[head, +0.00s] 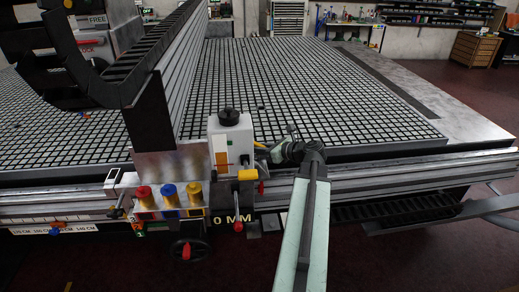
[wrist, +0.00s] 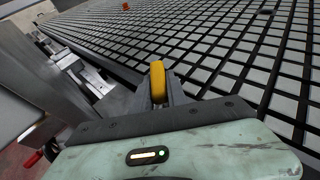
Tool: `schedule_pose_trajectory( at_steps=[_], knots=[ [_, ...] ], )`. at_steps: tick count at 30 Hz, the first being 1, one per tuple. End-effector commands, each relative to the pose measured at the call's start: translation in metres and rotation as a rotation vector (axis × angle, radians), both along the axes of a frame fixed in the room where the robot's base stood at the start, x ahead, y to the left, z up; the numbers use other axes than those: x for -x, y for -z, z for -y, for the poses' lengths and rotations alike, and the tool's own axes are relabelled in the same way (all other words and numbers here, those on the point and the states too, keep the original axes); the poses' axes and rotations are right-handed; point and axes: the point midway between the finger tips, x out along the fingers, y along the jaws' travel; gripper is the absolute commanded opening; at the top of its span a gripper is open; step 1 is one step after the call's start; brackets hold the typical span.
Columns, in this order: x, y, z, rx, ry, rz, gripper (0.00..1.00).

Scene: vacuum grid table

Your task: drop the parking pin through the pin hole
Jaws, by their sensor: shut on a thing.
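My gripper (wrist: 159,92) is shut on a yellow, rounded part, which I take to be the parking pin (wrist: 158,75); only its yellow top shows between the fingers. In the head view my gripper (head: 266,155) is at the front edge of the grid table (head: 330,95), just right of the white box with a black knob (head: 231,137). A bit of yellow (head: 260,145) shows at the fingers there. I cannot make out the pin hole in either view. The pin's lower end is hidden by the fingers.
A yellow block with a red handle (head: 247,178) stands below the white box. Red, blue and yellow knobs (head: 170,193) sit on the carriage to the left. The tall gantry beam (head: 185,70) crosses the table left of my gripper. The grid to the right is clear.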

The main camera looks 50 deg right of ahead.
Motion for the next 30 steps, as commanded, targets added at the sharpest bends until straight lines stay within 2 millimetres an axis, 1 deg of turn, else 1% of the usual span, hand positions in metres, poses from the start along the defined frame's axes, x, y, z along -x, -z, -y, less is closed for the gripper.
schedule_pose_trajectory(
  at_steps=[20, 21, 23, 24, 30],
  knots=[
    [0.000, 0.018, 0.000, 0.000, 0.000, 0.000, 0.00],
    [0.000, 0.018, 0.000, 0.000, 0.000, 0.000, 0.23],
    [0.000, 0.017, 0.000, 0.000, 0.000, 0.000, 0.40],
    [0.000, 0.017, 0.000, 0.000, 0.000, 0.000, 0.43],
    [0.000, 0.017, 0.000, 0.000, 0.001, -0.001, 0.43]
  ],
)
